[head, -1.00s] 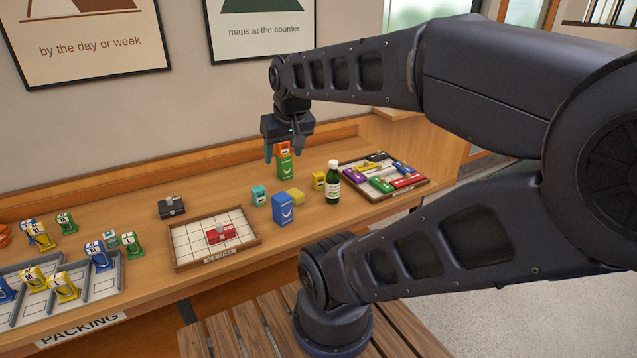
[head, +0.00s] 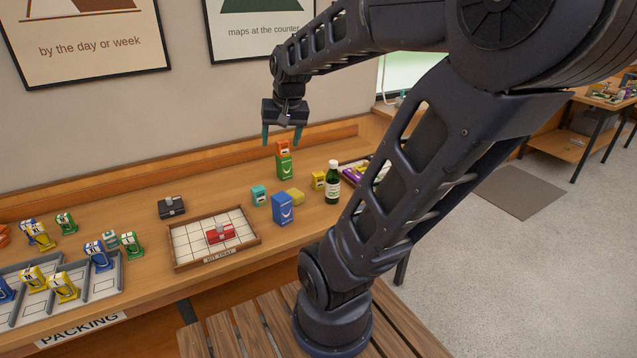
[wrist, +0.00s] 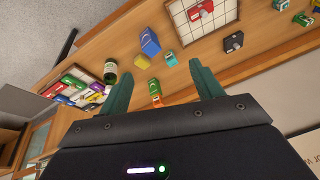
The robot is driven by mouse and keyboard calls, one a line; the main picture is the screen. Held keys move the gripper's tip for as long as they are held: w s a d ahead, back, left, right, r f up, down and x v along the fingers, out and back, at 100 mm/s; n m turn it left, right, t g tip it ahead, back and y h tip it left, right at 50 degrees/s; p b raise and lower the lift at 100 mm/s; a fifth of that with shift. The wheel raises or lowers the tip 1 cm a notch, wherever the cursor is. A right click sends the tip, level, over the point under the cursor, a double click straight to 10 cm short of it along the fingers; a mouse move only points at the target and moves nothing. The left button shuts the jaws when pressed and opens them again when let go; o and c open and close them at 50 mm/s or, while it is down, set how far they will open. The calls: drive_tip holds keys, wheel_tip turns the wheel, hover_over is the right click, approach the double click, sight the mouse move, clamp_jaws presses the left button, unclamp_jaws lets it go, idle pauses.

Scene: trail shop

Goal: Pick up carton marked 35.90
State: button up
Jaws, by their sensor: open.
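Several small cartons stand on the wooden counter, and I cannot read a 35.90 mark on any. An orange carton (head: 283,146) sits on top of a green carton (head: 284,166). A teal carton (head: 258,196), a blue carton (head: 283,209), a yellow block (head: 295,196) lying low and a yellow carton (head: 319,180) stand nearby. My gripper (head: 282,137) is open and empty, its fingertips slightly above the orange carton in the head view. In the wrist view the green carton (wrist: 154,85) and orange carton (wrist: 156,100) show between my fingers, partly hidden.
A dark green bottle (head: 333,186) stands right of the cartons. A kit tray (head: 180,262) holds a red case (head: 220,233); a black case (head: 171,207) lies behind it. A grey divided tray (head: 109,288) is at left. My arm partly hides another tray at right.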

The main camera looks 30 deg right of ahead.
drive_tip(key=w+d+f+m, duration=0.4)
drive_tip(key=w, duration=0.6)
drive_tip(key=m+g+h, duration=0.4)
drive_tip(key=m+h, duration=0.1)
drive_tip(key=m, duration=0.7)
approach(318, 174)
drive_tip(key=x, duration=1.2)
drive_tip(key=shift+d+f, duration=0.15)
drive_tip(key=shift+c, duration=0.3)
drive_tip(key=c, duration=1.1)
